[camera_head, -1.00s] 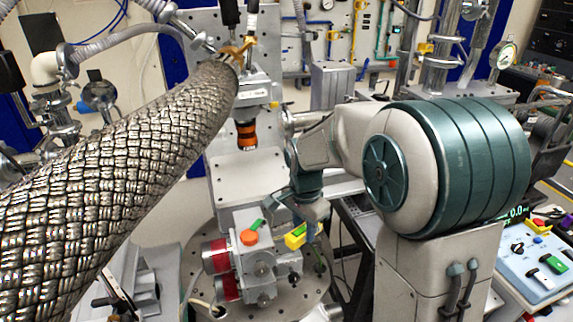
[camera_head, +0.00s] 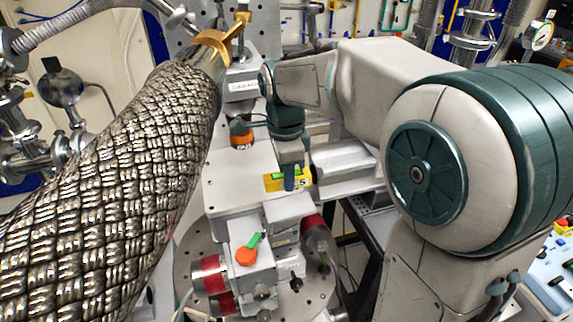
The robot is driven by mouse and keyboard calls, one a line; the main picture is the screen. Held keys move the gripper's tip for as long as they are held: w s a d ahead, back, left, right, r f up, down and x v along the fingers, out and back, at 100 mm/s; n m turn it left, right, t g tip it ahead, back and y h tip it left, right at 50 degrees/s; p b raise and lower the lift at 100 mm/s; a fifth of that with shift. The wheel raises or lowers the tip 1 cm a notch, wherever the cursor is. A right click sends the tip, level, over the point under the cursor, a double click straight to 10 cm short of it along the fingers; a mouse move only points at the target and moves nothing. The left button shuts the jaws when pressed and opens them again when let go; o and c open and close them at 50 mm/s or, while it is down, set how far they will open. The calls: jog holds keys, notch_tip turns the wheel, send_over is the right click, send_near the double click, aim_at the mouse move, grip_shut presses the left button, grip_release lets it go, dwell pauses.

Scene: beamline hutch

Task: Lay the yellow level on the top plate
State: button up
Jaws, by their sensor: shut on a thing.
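The yellow level (camera_head: 272,183) is a small yellow bar with a green patch. My gripper (camera_head: 290,185) is shut on it, and the fingers hide part of the level. It shows in front of a broad pale plate (camera_head: 225,190); I cannot tell whether it touches that plate. Below and left in the picture is a motorised stage with a small grey top plate (camera_head: 236,270). An orange cap (camera_head: 245,256) and a green piece (camera_head: 256,240) show on that top plate. The level is apart from them in the picture.
A thick braided metal hose (camera_head: 120,190) fills the left side. Red-ended motors (camera_head: 207,275) stick out from the stage above a round perforated table (camera_head: 320,285). An orange-ringed cylinder (camera_head: 241,135) stands behind. A control panel (camera_head: 555,280) is at the lower right.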

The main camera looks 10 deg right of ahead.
aim_at(290, 207)
jog(key=shift+s+d+f+b, duration=0.15)
jog(key=shift+f+b, duration=0.25)
jog(key=shift+f, duration=0.1)
jog(key=shift+d+f+b, duration=0.15)
jog(key=shift+f+b, duration=0.45)
jog(key=shift+f, duration=0.2)
jog(key=shift+f+b, duration=1.15)
jog(key=shift+f, duration=0.4)
jog(key=shift+f+b, duration=0.45)
jog(key=shift+f, duration=0.15)
jog(key=o, duration=1.1)
jog(key=shift+o, duration=0.2)
jog(key=shift+r, duration=0.1)
